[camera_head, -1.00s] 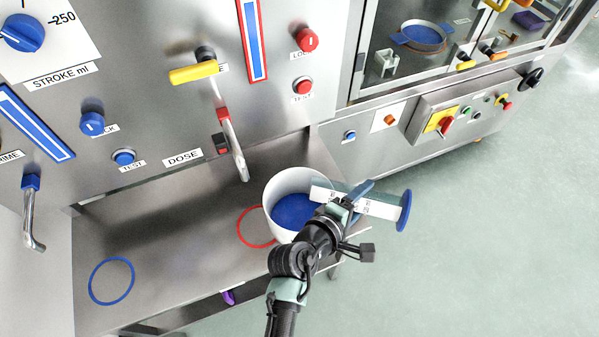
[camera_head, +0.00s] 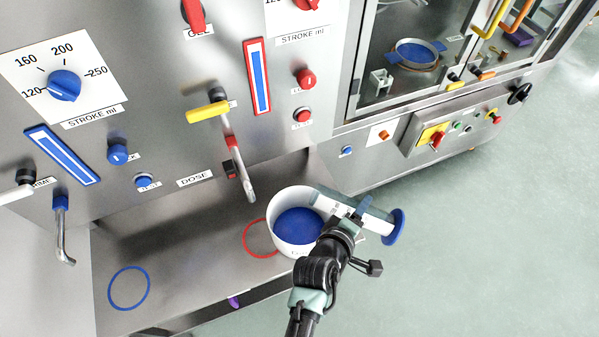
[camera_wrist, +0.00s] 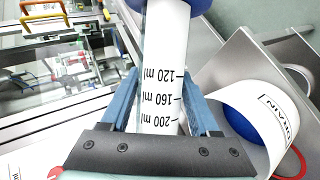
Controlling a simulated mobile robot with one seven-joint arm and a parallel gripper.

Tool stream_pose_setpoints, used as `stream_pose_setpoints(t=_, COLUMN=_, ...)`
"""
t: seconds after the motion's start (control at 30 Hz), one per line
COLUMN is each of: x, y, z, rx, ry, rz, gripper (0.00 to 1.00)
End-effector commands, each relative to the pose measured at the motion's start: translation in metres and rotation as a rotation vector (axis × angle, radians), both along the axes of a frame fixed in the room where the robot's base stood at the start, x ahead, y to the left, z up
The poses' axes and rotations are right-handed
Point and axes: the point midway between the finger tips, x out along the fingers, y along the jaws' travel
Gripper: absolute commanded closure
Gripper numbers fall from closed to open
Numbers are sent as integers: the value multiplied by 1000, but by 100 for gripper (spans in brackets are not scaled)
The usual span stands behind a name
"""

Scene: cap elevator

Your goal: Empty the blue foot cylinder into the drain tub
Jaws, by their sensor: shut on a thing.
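Blue liquid (camera_head: 299,225) shows inside the tub. My gripper (camera_head: 354,212) is shut around the cylinder's middle. In the wrist view the cylinder (camera_wrist: 161,95) stands between the two blue fingers, with marks 120, 160 and 200 ml readable. The tub (camera_wrist: 240,100) is to its right there. Whether liquid is left in the cylinder cannot be told.
The tub stands on a steel shelf (camera_head: 190,265), beside a red ring (camera_head: 256,238); a blue ring (camera_head: 129,288) is at left. A red-banded spout (camera_head: 240,170) hangs close left of the tub. A control panel (camera_head: 455,128) stands behind at right. Open floor lies right.

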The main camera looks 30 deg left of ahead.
Motion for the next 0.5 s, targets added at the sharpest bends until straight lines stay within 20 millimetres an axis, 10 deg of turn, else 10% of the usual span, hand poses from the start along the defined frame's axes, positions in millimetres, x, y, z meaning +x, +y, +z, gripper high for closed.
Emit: stream_pose_setpoints(t=0.5, x=-1, y=7, z=23, rx=277, ry=63, rz=1, gripper=100)
